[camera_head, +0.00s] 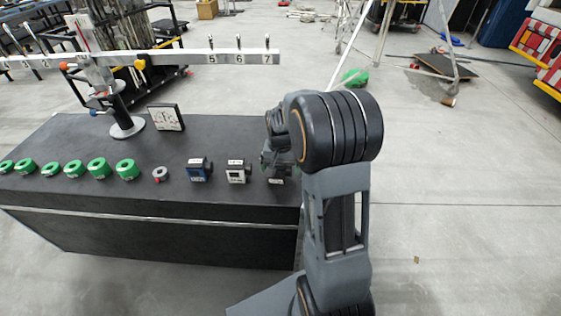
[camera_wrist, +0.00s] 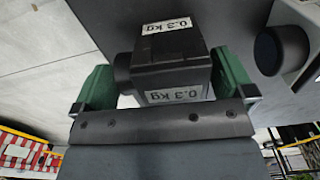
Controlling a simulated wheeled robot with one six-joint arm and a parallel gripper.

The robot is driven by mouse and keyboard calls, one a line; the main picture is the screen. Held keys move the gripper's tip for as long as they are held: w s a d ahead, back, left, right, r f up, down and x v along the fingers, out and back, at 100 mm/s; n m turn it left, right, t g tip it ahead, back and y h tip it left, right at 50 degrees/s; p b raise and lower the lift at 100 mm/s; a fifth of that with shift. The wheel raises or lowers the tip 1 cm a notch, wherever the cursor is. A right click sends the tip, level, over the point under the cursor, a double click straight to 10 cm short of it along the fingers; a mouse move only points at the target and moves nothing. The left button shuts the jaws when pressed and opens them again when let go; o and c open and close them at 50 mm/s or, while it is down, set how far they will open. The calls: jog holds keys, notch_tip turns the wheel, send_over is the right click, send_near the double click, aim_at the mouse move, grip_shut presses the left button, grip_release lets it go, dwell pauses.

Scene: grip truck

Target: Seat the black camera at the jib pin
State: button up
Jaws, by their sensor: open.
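The black camera (camera_wrist: 170,65) carries white "0.3 kg" labels and sits between the two green fingers of my gripper (camera_wrist: 165,80) in the wrist view. The fingers are open, one beside its lens and one beside its body. Whether either touches it is unclear. In the head view my gripper (camera_head: 276,160) is low at the right end of the dark bench, and my arm hides most of it and of the black camera (camera_head: 278,180). The jib (camera_head: 140,57) is a pale beam with numbered upright pins, 5, 6 and 7 (camera_head: 267,42) at its right end.
A white camera (camera_head: 237,171) and a blue camera (camera_head: 199,170) stand left of my gripper. A dial panel (camera_head: 166,117) stands by the jib's post.

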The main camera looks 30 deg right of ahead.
jog(key=shift+f, duration=0.35)
jog(key=c, duration=0.8)
jog(key=o, duration=0.4)
jog(key=c, duration=0.4)
jog(key=shift+r+p, duration=1.1)
jog(key=shift+r, duration=0.3)
jog(key=shift+r+p, duration=2.05)
jog(key=shift+r, duration=0.4)
